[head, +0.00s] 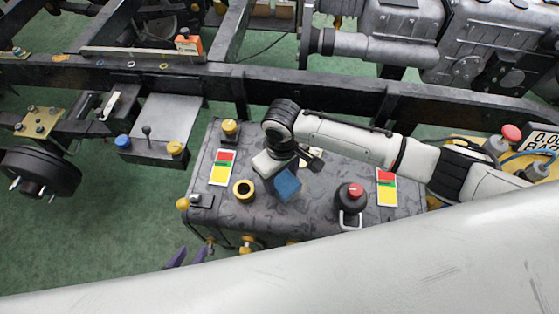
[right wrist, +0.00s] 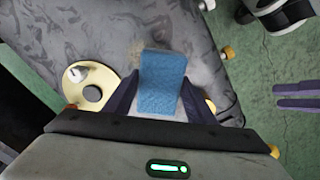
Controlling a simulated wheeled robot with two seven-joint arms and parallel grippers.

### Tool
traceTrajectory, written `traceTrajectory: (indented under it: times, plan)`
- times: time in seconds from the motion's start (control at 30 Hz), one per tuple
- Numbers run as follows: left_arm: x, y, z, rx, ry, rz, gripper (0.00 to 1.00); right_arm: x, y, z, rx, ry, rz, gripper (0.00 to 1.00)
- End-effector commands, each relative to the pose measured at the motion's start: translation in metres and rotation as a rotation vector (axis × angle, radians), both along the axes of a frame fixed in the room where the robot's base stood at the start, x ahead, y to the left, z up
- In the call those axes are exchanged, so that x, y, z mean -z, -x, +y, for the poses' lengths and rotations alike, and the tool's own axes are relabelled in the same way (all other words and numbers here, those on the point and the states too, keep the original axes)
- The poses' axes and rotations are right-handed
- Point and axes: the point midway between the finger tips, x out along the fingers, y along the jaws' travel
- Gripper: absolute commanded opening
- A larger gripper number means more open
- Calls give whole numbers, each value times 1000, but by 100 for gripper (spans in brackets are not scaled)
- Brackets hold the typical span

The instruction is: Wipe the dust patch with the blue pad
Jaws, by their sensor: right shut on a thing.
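The blue pad (head: 287,185) is over the dark, mottled top of a box-shaped tank (head: 325,168). My right gripper (right wrist: 160,98) is shut on the blue pad, with one finger on each side of it in the right wrist view. Whether the pad touches the surface, I cannot tell. A faint tan smear (right wrist: 139,46), likely the dust patch, shows by the pad's far end; the pad and arm may hide part of it. My left gripper (head: 187,257) shows only its purple fingers, apart and empty, near the tank's front left corner.
On the tank are a yellow-rimmed filler (head: 243,189), a yellow cap (head: 229,129), a red-topped knob (head: 354,193) and two coloured labels (head: 222,167) (head: 387,187). A dark chassis rail (head: 320,93) runs behind. Green floor is open at lower left.

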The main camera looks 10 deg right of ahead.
Motion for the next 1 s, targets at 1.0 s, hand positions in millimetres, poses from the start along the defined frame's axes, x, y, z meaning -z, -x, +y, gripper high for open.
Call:
traceTrajectory:
  times: [1.0]
  plan:
    - [-39, 1, 1, 1, -1, 2, 31, -54, 0, 4, -10, -1, 0, 32]
